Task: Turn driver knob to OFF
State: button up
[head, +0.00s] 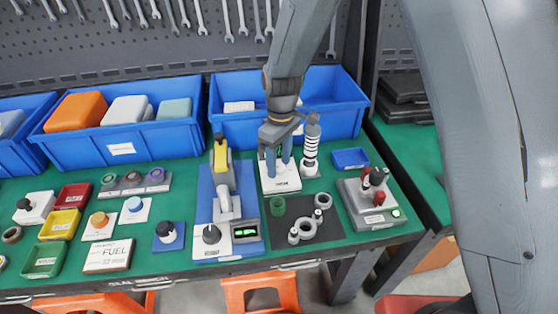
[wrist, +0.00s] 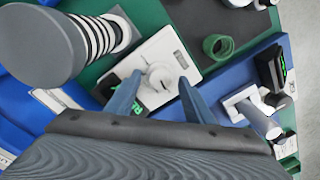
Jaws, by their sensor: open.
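A white plate (head: 283,187) with small dark print stands on the green bench under my gripper (head: 278,165). In the wrist view, this plate (wrist: 182,58) carries a pale round knob (wrist: 159,75) with a raised grip, which looks like the driver knob. My gripper (wrist: 158,86) is open, its two blue-grey fingers on either side of the knob in this view. I cannot tell whether they touch it or how high above it they are. A dark display with green letters lies partly hidden behind the left finger. The knob's setting cannot be read.
A coil-ringed post (head: 311,148) stands close right of the plate, and looms large in the wrist view (wrist: 45,45). A blue-based unit with a yellow-topped lever (head: 220,165) is at left. A dark mat (head: 325,228) with rings lies in front. Blue bins (head: 345,85) line the back.

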jog(key=shift+f, duration=0.15)
jog(key=c, duration=1.1)
jog(key=shift+o, duration=0.3)
jog(key=shift+m, duration=0.4)
jog(key=m+p, duration=0.1)
jog(key=m, duration=0.2)
jog(key=shift+m, duration=0.3)
jog(key=shift+d+m+p, duration=0.1)
jog(key=shift+m+p, duration=0.2)
jog(key=shift+m, duration=1.4)
